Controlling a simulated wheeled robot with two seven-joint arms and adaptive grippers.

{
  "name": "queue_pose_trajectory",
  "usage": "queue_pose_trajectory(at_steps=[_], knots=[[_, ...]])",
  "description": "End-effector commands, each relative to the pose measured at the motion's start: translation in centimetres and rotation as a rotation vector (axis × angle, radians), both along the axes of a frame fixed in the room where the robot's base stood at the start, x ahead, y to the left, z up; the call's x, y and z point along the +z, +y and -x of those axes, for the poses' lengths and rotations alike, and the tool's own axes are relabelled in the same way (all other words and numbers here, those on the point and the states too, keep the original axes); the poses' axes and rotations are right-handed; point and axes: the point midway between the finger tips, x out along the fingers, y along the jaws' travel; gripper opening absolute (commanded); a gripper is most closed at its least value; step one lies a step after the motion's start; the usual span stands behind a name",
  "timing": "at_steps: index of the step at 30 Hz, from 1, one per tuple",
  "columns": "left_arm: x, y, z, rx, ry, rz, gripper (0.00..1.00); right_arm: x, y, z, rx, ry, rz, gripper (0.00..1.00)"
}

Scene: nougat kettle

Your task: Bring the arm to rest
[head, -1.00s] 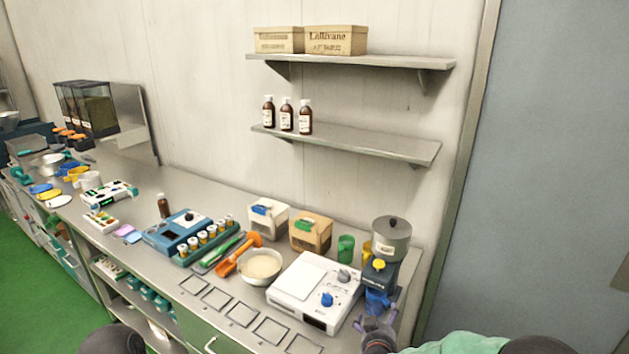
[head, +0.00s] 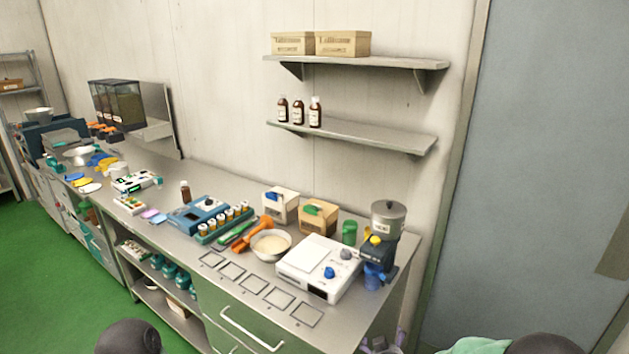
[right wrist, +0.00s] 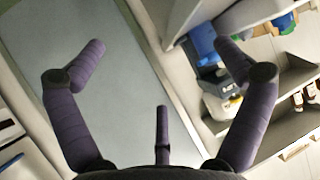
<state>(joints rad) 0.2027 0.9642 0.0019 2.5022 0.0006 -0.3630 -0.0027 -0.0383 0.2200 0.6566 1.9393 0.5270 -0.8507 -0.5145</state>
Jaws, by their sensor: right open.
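My right gripper (right wrist: 163,85) is open and empty in the right wrist view, with its purple fingers spread wide. In the head view only a small part of it (head: 382,345) shows at the bottom edge, below the counter's right front corner. It is apart from the grinder (head: 384,245) with the blue cup (head: 373,275). My left gripper is not visible; only a dark rounded part of my own body shows at the bottom left of the head view.
The steel counter (head: 210,285) holds a white scale (head: 318,265), a bowl of pale powder (head: 270,243), an orange scoop (head: 258,229), two small boxes and a blue device (head: 198,213) beside several vials. Wall shelves (head: 350,137) hold bottles and boxes. Green floor lies clear at left.

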Motion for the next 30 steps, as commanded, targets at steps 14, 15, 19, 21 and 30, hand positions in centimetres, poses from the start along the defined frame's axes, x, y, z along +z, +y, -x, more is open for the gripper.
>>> queue_pose_trajectory(at_steps=[14, 15, 19, 21, 30], knots=[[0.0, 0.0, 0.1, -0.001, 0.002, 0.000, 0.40, -14.6, 4.6, 10.6, 0.149, 0.431, -0.233, 1.00], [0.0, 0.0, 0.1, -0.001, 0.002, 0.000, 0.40, -15.9, 5.2, 12.3, 0.161, 0.486, -0.262, 1.00], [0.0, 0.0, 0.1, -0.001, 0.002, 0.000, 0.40, -19.6, 7.0, 18.3, 0.191, 0.666, -0.356, 1.00], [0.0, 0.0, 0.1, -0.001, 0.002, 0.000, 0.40, -20.9, 7.8, 21.4, 0.202, 0.753, -0.401, 1.00], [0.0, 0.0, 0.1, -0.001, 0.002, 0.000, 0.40, -22.8, 9.6, 28.8, 0.221, 0.963, -0.502, 1.00]])
